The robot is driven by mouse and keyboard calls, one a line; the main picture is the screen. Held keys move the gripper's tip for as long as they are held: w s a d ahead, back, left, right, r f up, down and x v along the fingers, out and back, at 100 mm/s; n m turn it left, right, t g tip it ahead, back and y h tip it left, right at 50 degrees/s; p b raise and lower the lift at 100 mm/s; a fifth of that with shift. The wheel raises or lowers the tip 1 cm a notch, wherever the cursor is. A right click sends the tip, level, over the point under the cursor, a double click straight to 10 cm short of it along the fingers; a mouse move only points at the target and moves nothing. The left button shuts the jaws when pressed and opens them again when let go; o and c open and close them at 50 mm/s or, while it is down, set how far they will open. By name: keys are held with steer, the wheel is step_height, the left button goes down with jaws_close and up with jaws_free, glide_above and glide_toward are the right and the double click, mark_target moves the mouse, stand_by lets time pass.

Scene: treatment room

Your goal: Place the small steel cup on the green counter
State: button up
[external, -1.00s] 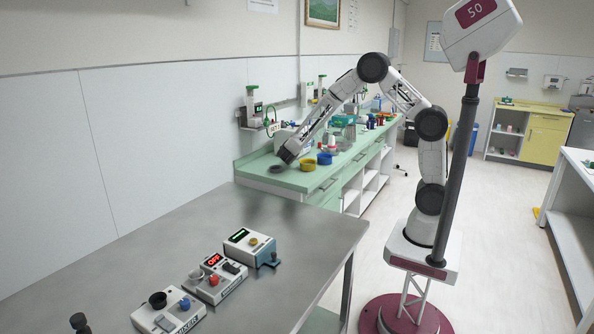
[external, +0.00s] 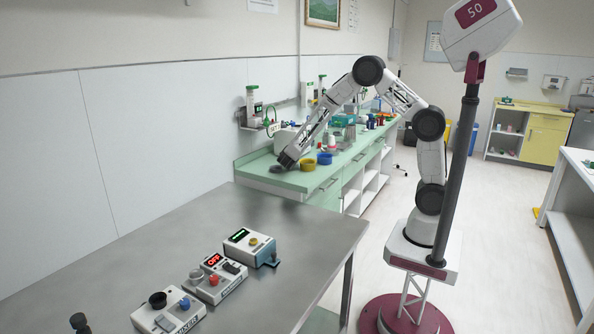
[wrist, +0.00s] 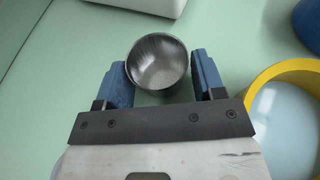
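The small steel cup (wrist: 158,62) stands between the two blue fingers of my gripper (wrist: 160,78) in the wrist view, its round mouth facing the camera. The left finger is at the cup's edge; a thin gap shows beside the right finger. My gripper looks open around it. The cup appears to stand on the green counter (wrist: 60,85). In the external view my gripper (external: 287,160) is low over the near end of the green counter (external: 318,182); a small grey round shape, seemingly the cup (external: 276,169), shows just below it.
A yellow ring-shaped container (wrist: 255,95) stands close to the right of my gripper, with a blue container (wrist: 309,25) beyond it. A white box (wrist: 150,5) is behind the cup. The counter left of the cup is clear. A steel table (external: 200,228) with several devices is in front.

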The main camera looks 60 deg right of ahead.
steer(key=shift+r, duration=0.1)
steer(key=shift+a+r, duration=0.1)
steer(key=v, duration=1.1)
steer(key=shift+s+a+r, duration=0.15)
steer(key=shift+a+r, duration=0.1)
steer(key=shift+a, duration=0.05)
stand_by(0.4)
steer(key=s+d+r+m+g+y, duration=0.2)
steer(key=s+d+r+m, duration=0.35)
steer(key=s, duration=0.55)
steer(key=s+d+r+m+g+y, duration=0.2)
steer(key=s+r+m+g+y, duration=0.1)
steer(key=s+r+m, duration=0.65)
steer(key=s+a+r+m+y, duration=0.1)
steer(key=s+m+y, duration=0.1)
steer(key=s, duration=0.7)
steer(key=s+a+r+m+t+y, duration=0.1)
steer(key=s+m, duration=0.3)
steer(key=s, duration=0.4)
steer(key=s+a+r+m+y, duration=0.1)
steer(key=s+y, duration=0.3)
steer(key=s, duration=0.5)
steer(key=shift+s+a+m, duration=0.3)
steer(key=shift+a+m, duration=0.25)
steer(key=shift+m, duration=0.35)
